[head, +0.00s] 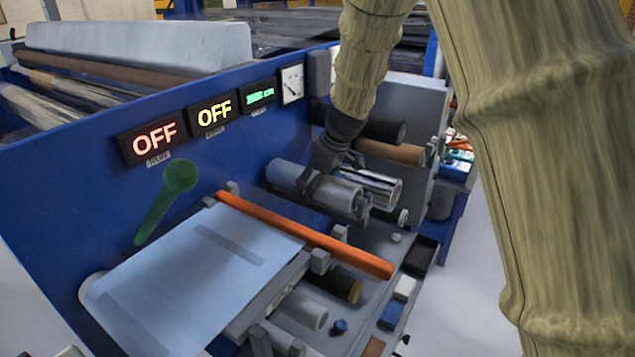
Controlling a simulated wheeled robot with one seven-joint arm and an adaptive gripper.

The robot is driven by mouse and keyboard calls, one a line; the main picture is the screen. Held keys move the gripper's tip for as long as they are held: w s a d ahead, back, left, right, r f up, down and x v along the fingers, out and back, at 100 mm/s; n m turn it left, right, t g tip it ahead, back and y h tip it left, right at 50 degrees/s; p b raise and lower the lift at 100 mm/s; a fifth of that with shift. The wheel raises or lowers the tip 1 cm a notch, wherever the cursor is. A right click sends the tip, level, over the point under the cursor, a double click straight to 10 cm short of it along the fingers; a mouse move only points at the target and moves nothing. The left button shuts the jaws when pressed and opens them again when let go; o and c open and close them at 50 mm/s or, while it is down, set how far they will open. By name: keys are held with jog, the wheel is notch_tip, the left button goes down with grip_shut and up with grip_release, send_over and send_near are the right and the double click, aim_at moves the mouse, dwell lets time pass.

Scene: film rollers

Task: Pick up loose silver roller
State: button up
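A shiny silver roller (376,187) lies on the blue machine, right of and behind a matte light grey roller (292,176). My gripper (318,185), dark and small in the head view, comes down from above onto the grey roller's middle, close to the silver roller's left end. The gripper and the grey roller hide part of the silver roller. I cannot tell whether the fingers touch either roller or how far apart they are.
A black roller (380,126) and a brown roller (392,152) sit behind. An orange bar (305,234) crosses in front, beside a pale sheet (190,285). A green lever (165,203) sticks out at left. Small blocks (404,288) lie at the front right.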

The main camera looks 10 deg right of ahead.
jog(key=shift+w+a+f, duration=0.2)
jog(key=shift+w+f, duration=0.3)
jog(key=shift+w, duration=0.35)
jog(key=shift+w+a+r, duration=0.1)
jog(key=shift+a+r, duration=0.15)
jog(key=s, duration=0.1)
jog(key=s+r, duration=0.1)
jog(key=s, duration=0.1)
jog(key=s+d+r, duration=0.1)
jog(key=shift+s+r, duration=0.1)
jog(key=shift+s, duration=0.2)
jog(key=c, duration=1.5)
jog(key=shift+w+a+f, duration=0.25)
jog(key=shift+w+f, duration=0.1)
jog(key=shift+w, duration=0.2)
